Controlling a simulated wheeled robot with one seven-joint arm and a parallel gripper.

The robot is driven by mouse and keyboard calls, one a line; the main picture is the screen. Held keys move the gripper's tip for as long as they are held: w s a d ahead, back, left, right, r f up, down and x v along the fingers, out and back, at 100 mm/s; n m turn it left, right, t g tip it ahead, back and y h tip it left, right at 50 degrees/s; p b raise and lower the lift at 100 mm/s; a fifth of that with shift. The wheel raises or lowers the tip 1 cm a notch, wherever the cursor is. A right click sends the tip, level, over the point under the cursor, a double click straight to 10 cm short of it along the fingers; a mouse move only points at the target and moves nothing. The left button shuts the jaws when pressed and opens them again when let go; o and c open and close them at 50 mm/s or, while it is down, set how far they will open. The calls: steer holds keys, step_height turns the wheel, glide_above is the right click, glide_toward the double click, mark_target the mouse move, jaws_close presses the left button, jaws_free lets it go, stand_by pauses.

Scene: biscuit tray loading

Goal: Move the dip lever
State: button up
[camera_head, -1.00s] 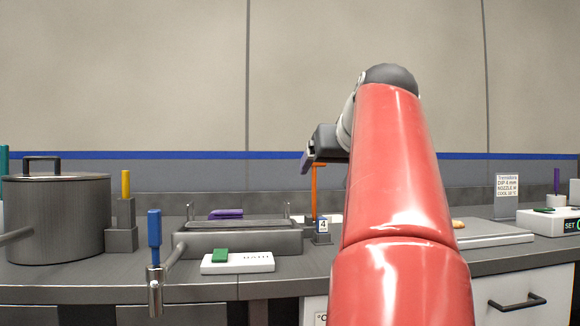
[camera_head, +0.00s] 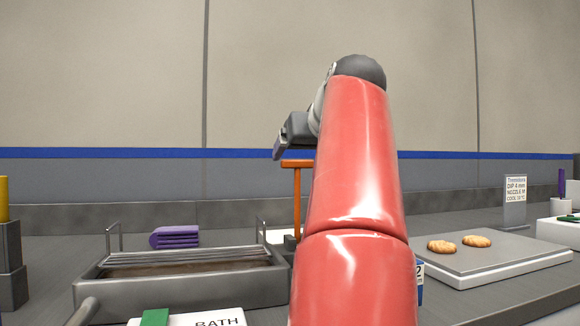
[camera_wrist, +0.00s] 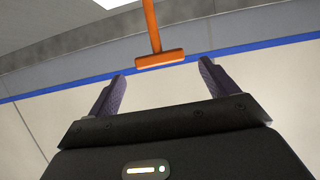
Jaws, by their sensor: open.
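An orange T-shaped lever (camera_head: 297,190) stands upright at the right end of the bath (camera_head: 185,290), partly hidden by my arm. Its crossbar shows in the wrist view (camera_wrist: 160,59), just ahead of my fingertips and in line with the gap between them. My gripper (camera_head: 279,153) is above the crossbar in the head view, with clear space between. In the wrist view my gripper (camera_wrist: 163,74) is open with nothing between its two purple fingers. The lever's base is largely hidden behind my arm.
A wire rack (camera_head: 185,258) lies over the dark bath. A white BATH panel with a green switch (camera_head: 154,317) is in front. A sign (camera_head: 515,195) stands behind.

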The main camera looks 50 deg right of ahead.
mark_target(298, 161)
steer(key=x, duration=0.7)
steer(key=shift+c, duration=0.2)
steer(key=c, duration=1.3)
steer(key=shift+a+f, duration=0.1)
steer(key=shift+c, duration=0.2)
